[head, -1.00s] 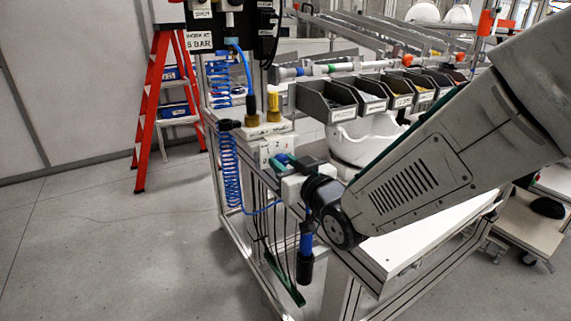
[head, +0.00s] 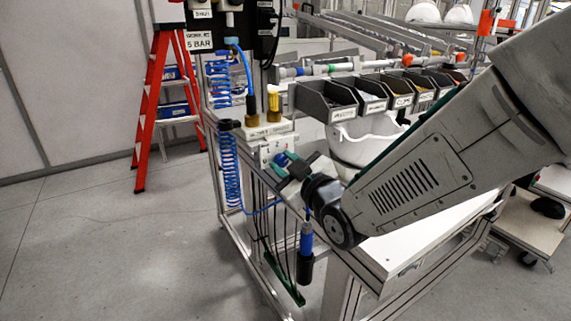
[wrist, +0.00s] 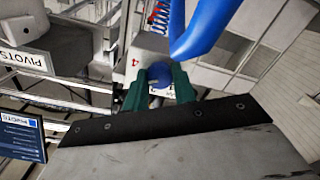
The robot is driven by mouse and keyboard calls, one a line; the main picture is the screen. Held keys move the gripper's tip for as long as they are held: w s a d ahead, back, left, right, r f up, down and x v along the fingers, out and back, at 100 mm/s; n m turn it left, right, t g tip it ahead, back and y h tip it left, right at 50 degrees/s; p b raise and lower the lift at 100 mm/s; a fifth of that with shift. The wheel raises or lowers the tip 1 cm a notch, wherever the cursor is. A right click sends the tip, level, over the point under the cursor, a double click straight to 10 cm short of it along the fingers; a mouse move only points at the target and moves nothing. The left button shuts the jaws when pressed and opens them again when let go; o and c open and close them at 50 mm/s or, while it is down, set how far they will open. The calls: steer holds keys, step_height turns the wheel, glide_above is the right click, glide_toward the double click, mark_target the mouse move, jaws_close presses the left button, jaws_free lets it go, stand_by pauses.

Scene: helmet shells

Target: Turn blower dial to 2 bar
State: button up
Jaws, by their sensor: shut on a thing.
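The blue dial (wrist: 160,74) sits between the two green fingers of my gripper (wrist: 158,88) in the wrist view, and the gripper is shut on it. In the head view the dial (head: 281,159) shows at the front of a white box (head: 266,152), and my gripper (head: 287,168) reaches it from the right. The box face carries small numerals; one looks like a 4 in the wrist view, beside the fingers. The dial's pointer is hidden, so its setting cannot be read.
A blue coiled hose (head: 230,172) hangs left of the box. A blue and black tool (head: 306,243) hangs below my gripper. Grey bins (head: 326,100) and a white helmet shell (head: 365,140) are behind. A red ladder (head: 146,120) stands at left; the floor there is clear.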

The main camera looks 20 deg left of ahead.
steer(key=n, duration=0.6)
steer(key=shift+n, duration=0.3)
steer(key=n, duration=0.5)
steer(key=shift+n, duration=0.4)
steer(key=o, duration=1)
steer(key=v, duration=0.8)
